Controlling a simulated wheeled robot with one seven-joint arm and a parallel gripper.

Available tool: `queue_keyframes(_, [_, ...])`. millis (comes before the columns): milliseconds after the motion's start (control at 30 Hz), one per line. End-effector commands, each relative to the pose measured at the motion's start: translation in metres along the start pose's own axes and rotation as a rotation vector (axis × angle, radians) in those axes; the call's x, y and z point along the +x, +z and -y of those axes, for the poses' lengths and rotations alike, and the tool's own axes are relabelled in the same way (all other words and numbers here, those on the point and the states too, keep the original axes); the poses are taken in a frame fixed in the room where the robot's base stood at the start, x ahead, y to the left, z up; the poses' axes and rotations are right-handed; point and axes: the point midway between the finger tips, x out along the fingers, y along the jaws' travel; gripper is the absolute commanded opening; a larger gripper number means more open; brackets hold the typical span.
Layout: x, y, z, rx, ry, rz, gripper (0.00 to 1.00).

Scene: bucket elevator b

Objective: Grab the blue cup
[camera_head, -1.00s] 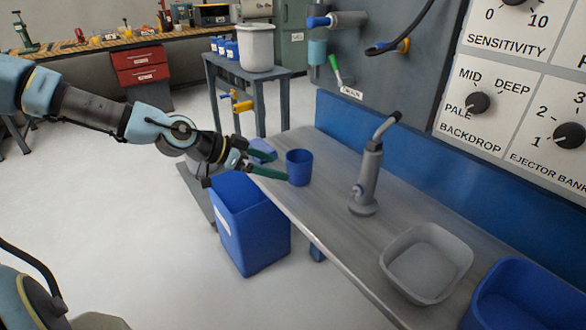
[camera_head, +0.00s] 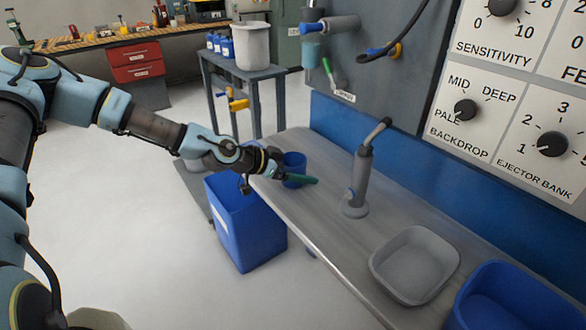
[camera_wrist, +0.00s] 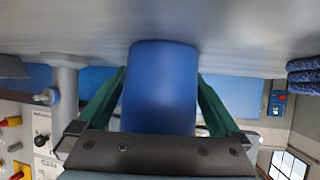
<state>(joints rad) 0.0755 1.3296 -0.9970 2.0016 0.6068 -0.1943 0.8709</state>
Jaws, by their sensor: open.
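The blue cup (camera_head: 293,164) stands upright near the far left end of the grey metal bench (camera_head: 325,215). In the wrist view the cup (camera_wrist: 162,88) is in the middle of the picture, between the two green fingers. My gripper (camera_head: 290,178) is open and reaches over the bench from the left, with the fingers on either side of the cup. A slim gap shows beside the cup in the wrist view, so contact cannot be told. The gripper hides the lower part of the cup in the head view.
A grey tap-like fixture (camera_head: 361,180) stands on the bench to the right of the cup. A grey basin (camera_head: 415,264) and a blue container (camera_head: 512,300) are further right. A tall blue bin (camera_head: 243,225) stands on the floor beside the bench. The bench between cup and fixture is clear.

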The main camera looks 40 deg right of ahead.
Motion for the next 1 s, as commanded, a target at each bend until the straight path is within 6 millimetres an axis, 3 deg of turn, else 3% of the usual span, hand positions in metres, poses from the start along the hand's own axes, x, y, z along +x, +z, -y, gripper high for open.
queue_keyframes(300, [0.0062, 0.001, 0.0002, 0.0, 0.0, 0.001, 1.0])
queue_keyframes(900, [0.0059, 0.0008, 0.0001, 0.0, 0.0, 0.001, 0.33])
queue_keyframes(1000, [0.0059, 0.0007, 0.0001, 0.0, 0.0, 0.001, 0.3])
